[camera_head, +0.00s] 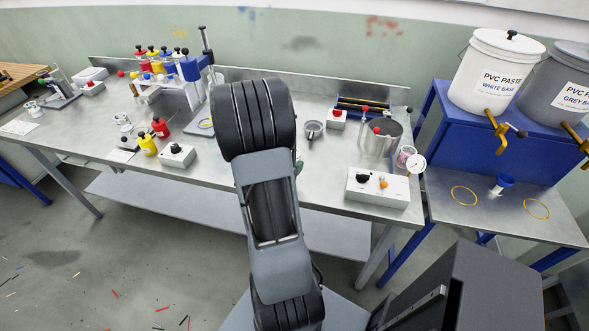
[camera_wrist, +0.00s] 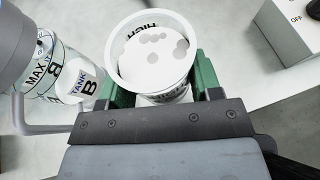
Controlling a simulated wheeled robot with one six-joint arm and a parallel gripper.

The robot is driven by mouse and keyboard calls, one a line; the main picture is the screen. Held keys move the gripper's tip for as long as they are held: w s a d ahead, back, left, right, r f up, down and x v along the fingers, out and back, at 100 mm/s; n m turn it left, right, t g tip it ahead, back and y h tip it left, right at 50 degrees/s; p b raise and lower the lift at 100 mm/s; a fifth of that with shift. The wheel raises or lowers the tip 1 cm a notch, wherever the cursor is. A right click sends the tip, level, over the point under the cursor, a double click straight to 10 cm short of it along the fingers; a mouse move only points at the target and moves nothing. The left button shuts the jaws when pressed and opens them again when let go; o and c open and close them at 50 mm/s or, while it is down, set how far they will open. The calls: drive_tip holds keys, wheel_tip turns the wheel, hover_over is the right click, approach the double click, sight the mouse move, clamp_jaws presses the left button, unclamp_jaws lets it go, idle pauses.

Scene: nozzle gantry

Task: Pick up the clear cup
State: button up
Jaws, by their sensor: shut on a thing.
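A round clear-walled cup (camera_wrist: 122,65) with a white rim and dark lettering, partly reading "HIGH", is in the wrist view. Its inside looks white with grey round spots. My gripper (camera_wrist: 163,90) has its green fingers on either side of this cup and is shut on it. The cup looks upright; its lower part is hidden by the gripper. In the head view my arm covers the cup, and only a sliver of green shows beside the arm over the bench.
A clear vessel marked "MAX" and "B" (camera_wrist: 42,78) stands close left of the cup in the wrist view. A white switch box (camera_wrist: 290,30) is at right. On the bench (camera_head: 325,185), a steel pot (camera_head: 380,138) and a control box (camera_head: 377,188) stand right of my arm.

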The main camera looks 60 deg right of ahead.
drive_tip(key=r+b+v, duration=0.1)
drive_tip(key=b+v, duration=0.8)
drive_tip(key=v, duration=0.3)
drive_tip(key=shift+d+r+b, duration=0.2)
drive_tip(key=shift+d+b, duration=0.05)
drive_tip(key=shift+b, duration=0.15)
drive_tip(key=shift+w, duration=0.1)
